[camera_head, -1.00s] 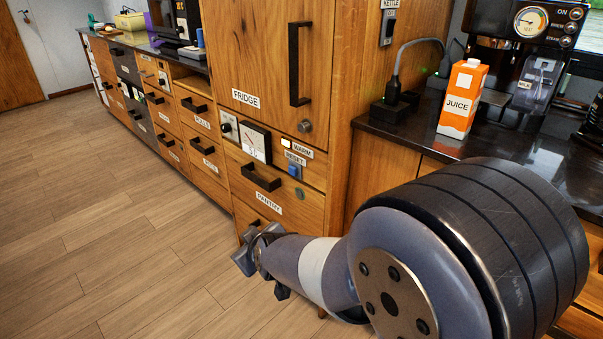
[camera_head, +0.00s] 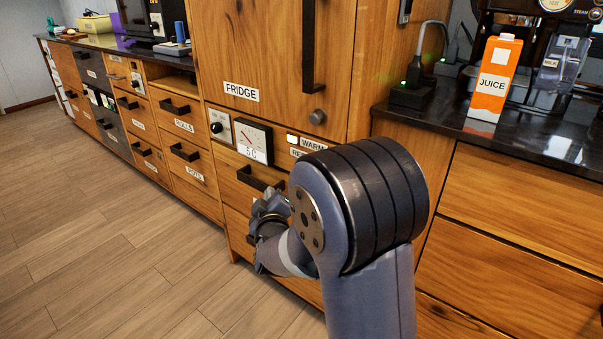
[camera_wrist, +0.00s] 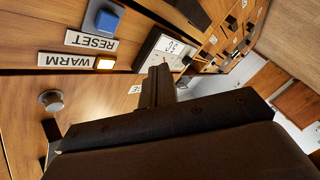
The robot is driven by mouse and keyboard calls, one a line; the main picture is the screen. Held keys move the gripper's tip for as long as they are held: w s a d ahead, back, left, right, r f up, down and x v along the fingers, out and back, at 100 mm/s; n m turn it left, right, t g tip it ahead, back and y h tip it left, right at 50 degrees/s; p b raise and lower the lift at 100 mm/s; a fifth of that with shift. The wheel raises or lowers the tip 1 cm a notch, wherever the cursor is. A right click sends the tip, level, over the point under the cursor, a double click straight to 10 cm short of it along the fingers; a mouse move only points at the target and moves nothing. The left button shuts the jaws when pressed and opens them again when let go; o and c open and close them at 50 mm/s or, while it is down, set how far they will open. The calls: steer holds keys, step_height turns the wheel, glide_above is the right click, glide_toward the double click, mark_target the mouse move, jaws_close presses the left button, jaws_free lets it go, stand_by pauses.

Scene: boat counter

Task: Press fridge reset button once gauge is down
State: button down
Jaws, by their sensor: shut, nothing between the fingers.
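The fridge (camera_head: 270,55) is a wooden cabinet with its door shut. Below it, the gauge (camera_head: 254,140) has a red needle toward the upper left and appears to read 5 C. The gauge also shows upside down in the wrist view (camera_wrist: 166,50). My gripper (camera_wrist: 158,84) is shut and empty, apart from the button.
A knob (camera_head: 216,128) sits left of the gauge, and a black drawer handle (camera_head: 260,180) is below it. A round knob (camera_head: 318,117) is on the fridge door. A juice carton (camera_head: 495,80) stands on the dark counter at right. The floor at left is clear.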

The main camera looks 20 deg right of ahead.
steer(key=w+d+b, duration=0.1)
steer(key=w+d, duration=0.4)
steer(key=d, duration=0.2)
stand_by(0.5)
steer(key=shift+w+d+b, duration=0.2)
steer(key=shift+b, duration=0.2)
stand_by(1.6)
steer(key=shift+w+d, duration=0.15)
steer(key=shift+d, duration=0.05)
steer(key=shift+w+d+b, duration=0.3)
steer(key=shift+d, duration=0.1)
stand_by(0.8)
stand_by(0.3)
steer(key=shift+s+a, duration=0.55)
steer(key=shift+a, duration=0.2)
